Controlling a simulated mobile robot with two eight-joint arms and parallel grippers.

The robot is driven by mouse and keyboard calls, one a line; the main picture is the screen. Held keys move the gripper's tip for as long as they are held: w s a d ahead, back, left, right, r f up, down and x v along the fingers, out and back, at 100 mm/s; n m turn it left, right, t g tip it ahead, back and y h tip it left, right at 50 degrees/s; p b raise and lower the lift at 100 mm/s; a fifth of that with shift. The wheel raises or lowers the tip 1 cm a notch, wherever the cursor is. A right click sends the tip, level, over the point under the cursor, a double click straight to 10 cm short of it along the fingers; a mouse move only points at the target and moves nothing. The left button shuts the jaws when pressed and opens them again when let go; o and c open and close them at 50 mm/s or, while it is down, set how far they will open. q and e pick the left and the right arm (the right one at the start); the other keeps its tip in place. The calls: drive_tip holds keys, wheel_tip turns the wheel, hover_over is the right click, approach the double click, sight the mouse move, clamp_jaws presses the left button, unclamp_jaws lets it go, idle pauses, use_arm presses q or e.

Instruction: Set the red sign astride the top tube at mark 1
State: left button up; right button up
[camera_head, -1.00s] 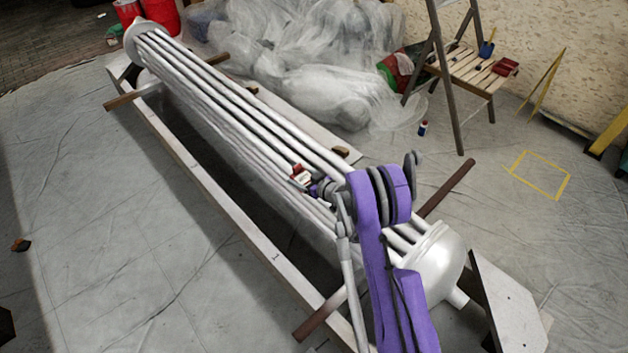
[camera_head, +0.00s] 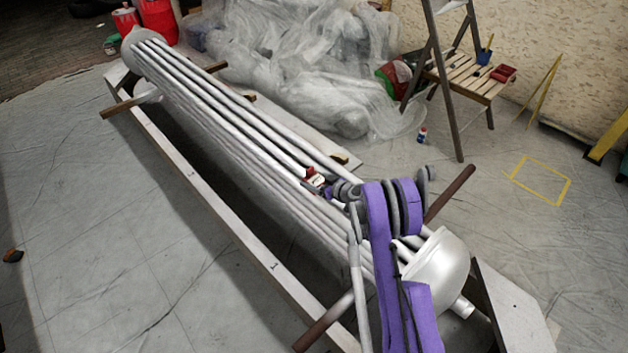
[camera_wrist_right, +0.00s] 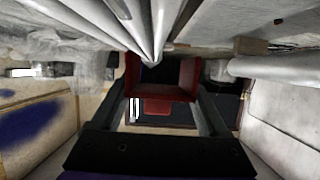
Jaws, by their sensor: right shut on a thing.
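The red sign (camera_head: 311,173), small with a whitish part, is at the tip of my right gripper (camera_head: 326,189), just over the bundle of pale tubes (camera_head: 225,110). In the right wrist view the red sign (camera_wrist_right: 172,92) looks like an open red frame between the two dark fingers of my right gripper (camera_wrist_right: 164,103), which is shut on it. The tubes (camera_wrist_right: 145,25) run up to the sign there. I cannot tell whether the sign touches the top tube. Mark 1 cannot be made out on the tubes. My left gripper is not in view.
A brown bar (camera_head: 450,194) sticks out beside my right arm. Plastic sheeting (camera_head: 300,75) and a stepladder (camera_head: 430,80) stand behind.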

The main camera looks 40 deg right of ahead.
drive_tip(key=shift+f+b, duration=1.4)
drive_tip(key=shift+f, duration=1.05)
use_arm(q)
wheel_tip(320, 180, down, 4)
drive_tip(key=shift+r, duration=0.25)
use_arm(e)
drive_tip(key=shift+r, duration=0.1)
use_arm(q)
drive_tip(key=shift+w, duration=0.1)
use_arm(e)
drive_tip(key=shift+r+p, duration=2.1)
drive_tip(key=shift+r, duration=1.4)
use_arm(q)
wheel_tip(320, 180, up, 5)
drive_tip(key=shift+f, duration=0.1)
